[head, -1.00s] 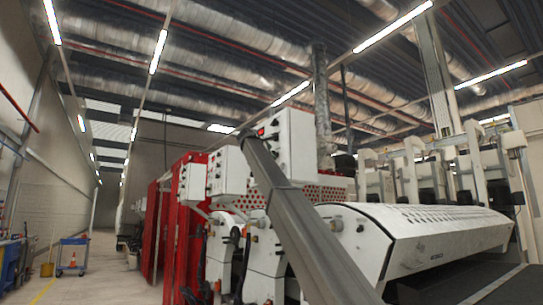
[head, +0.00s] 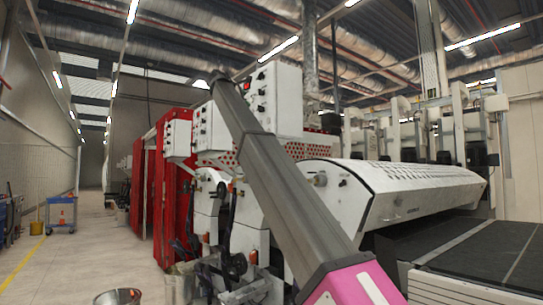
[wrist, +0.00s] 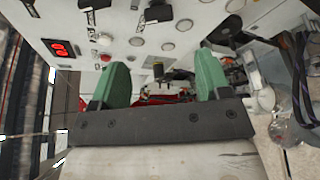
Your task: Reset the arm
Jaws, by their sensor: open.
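My gripper (wrist: 159,90) shows in the wrist view with its two green fingers wide apart and nothing between them. It is open and faces a white control panel (wrist: 130,25) with buttons, knobs and a red display (wrist: 60,48). In the head view my grey arm link runs from the bottom middle up to the left, in front of the machine. The gripper itself is not visible there. The white control box (head: 277,98) stands just right of the arm's upper end.
The roller coater (head: 395,190) fills the right side, with a dark conveyor belt (head: 480,250) at its front. Red panels (head: 165,195) stand to the left. A metal bin (head: 118,296) is at the lower left. The aisle floor (head: 85,265) on the left is mostly clear, with a blue cart (head: 61,214) farther back.

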